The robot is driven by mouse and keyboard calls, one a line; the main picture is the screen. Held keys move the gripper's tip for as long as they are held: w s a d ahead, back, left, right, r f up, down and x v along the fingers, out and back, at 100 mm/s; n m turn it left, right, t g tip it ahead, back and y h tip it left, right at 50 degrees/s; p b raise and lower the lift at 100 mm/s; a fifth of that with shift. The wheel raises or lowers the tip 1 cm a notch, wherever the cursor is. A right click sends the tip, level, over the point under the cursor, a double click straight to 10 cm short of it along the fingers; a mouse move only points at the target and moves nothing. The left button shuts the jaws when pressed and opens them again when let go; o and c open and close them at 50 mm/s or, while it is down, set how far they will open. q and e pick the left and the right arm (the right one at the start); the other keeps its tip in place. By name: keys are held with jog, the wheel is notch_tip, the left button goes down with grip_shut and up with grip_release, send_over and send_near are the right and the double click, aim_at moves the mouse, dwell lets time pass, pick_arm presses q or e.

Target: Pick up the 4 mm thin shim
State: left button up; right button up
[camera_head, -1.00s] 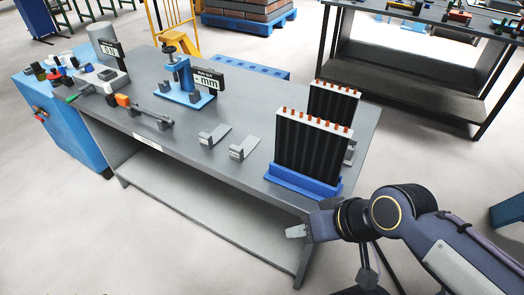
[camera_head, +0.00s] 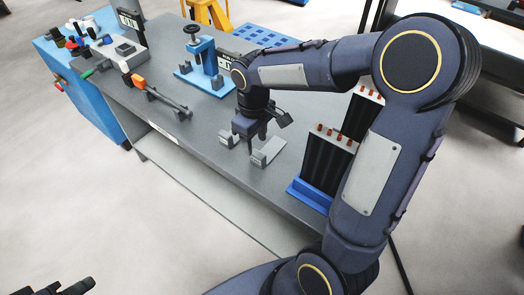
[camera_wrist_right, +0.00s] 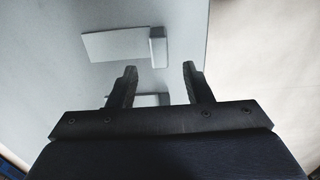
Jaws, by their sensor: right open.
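I cannot tell which is the 4 mm thin one. My right gripper (camera_head: 249,142) points down over them, open and empty. In the right wrist view one shim (camera_wrist_right: 115,45) lies beyond the open fingers (camera_wrist_right: 160,75); the other (camera_wrist_right: 150,99) shows partly between them. My left gripper (camera_head: 65,288) is only partly seen at the lower left.
The grey workbench (camera_head: 190,120) also holds a blue clamp stand (camera_head: 208,70), an orange-handled tool (camera_head: 160,95), and black finned blocks with copper tubes (camera_head: 325,160) in a blue base at the right. My right arm hides part of the bench's right side.

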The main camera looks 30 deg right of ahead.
aim_at(258, 153)
jog(key=f, duration=0.5)
jog(key=shift+s+d, duration=0.2)
jog(key=shift+s, duration=0.2)
jog(key=shift+f, duration=0.5)
grip_shut()
